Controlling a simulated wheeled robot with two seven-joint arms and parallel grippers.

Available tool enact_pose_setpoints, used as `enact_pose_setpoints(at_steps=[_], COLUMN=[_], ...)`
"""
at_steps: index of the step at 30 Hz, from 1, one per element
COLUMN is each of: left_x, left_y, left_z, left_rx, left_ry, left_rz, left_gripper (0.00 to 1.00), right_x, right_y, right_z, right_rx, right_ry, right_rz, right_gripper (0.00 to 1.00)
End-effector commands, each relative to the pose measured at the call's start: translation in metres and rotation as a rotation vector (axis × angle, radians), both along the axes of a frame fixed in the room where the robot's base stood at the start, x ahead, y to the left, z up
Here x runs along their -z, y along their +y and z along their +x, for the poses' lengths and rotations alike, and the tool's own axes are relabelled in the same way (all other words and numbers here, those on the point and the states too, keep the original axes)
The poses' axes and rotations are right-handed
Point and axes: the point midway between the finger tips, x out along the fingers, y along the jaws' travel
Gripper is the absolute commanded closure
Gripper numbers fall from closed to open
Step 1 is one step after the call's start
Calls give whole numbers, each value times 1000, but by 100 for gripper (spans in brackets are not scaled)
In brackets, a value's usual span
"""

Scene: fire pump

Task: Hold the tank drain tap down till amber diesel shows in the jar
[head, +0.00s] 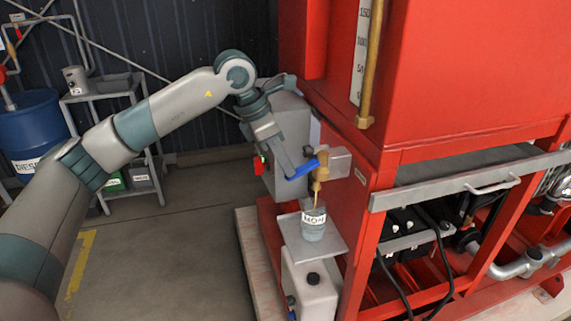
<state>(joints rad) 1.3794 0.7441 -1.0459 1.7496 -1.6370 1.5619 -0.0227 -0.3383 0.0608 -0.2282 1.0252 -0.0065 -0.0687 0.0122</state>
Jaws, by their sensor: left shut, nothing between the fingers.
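The drain tap (320,173) is a brass body with a blue lever (304,169), on the side of the red pump unit. A clear jar (313,232) with a white label stands upright on a grey shelf below it. A thin tan line runs from the tap to the jar's mouth; I cannot tell if it is spout or liquid. What shows of the jar's contents looks grey-blue, partly hidden by the label. My left gripper (291,177) is shut and empty, its tip at the outer end of the blue lever; contact is unclear. My right gripper is out of view.
A grey box (289,135) stands behind my left gripper. A white container (308,284) with a black cap sits below the jar shelf (332,250). A blue diesel drum (36,125) and grey rack (108,97) stand at left. The floor between is clear.

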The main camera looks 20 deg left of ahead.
Motion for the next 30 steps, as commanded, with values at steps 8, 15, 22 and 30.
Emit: enact_pose_setpoints(at_steps=[8, 15, 22, 30], left_x=[0, 0, 0, -8], left_y=[0, 0, 0, 0], left_z=[0, 0, 0, 0], left_rx=[0, 0, 0, 0], left_ry=[1, 1, 1, -1], left_rz=[1, 1, 1, 1], left_gripper=[100, 100, 100, 100], right_x=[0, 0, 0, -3], right_y=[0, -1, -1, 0], right_z=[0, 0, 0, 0], right_rx=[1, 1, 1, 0], right_ry=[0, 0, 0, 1], right_rz=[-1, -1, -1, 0], right_gripper=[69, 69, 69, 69])
